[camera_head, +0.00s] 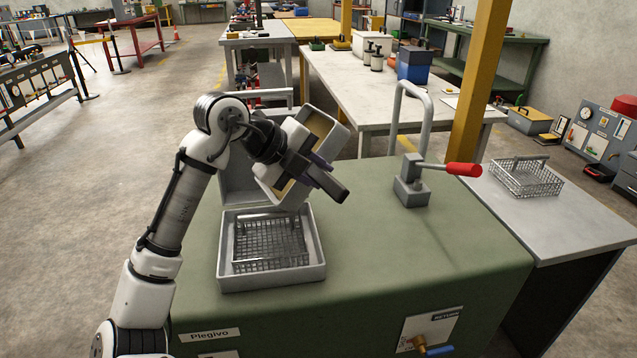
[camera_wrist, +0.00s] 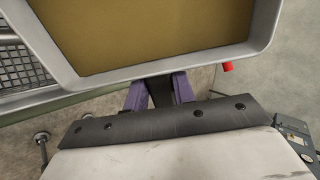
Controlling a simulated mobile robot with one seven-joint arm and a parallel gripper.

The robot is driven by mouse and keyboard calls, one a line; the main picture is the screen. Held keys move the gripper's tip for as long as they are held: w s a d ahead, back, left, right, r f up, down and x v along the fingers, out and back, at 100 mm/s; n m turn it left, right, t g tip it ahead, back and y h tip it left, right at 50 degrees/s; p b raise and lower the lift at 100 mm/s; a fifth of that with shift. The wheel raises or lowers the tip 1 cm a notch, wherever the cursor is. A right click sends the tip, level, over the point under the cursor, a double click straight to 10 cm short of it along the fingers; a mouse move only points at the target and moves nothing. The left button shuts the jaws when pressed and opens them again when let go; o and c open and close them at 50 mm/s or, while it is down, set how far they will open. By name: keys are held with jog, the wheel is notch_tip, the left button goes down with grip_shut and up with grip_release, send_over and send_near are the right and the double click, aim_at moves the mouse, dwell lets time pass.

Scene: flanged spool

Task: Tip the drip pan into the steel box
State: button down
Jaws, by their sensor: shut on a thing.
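The drip pan (camera_head: 333,141) is a grey rectangular tray with a tan-brown inside, steeply tilted in the air. My gripper (camera_head: 318,172) is shut on its rim with purple fingers. In the wrist view the pan (camera_wrist: 262,42) fills the top, and the fingers of my gripper (camera_wrist: 162,90) meet its near edge. The steel box (camera_head: 272,281) stands open on the green machine top, below the pan and slightly left of it. A wire basket (camera_head: 270,243) sits inside the box. The pan and gripper are apart from the box and partly cover its raised lid (camera_head: 236,172).
A lever with a red handle (camera_head: 463,169) stands right of the box on the green machine top (camera_head: 400,250). A grey upright hoop (camera_head: 426,110) rises behind it. Another wire basket (camera_head: 525,177) lies on the side table at right. The green top between box and lever is clear.

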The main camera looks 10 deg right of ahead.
aim_at(314, 169)
jog(key=shift+s+a+r+t+h+b, duration=0.25)
jog(key=shift+a+r+t+h+b, duration=0.15)
jog(key=shift+a+h+b, duration=0.4)
jog(key=shift+s+a+r+t+h+b, duration=0.25)
jog(key=shift+a+r+h+b, duration=0.25)
jog(key=shift+h+b, duration=0.55)
jog(key=shift+a+r+t+h+b, duration=0.25)
jog(key=shift+a+r+h+b, duration=0.1)
jog(key=shift+h, duration=0.2)
jog(key=shift+s+r, duration=0.1)
jog(key=shift+r, duration=0.05)
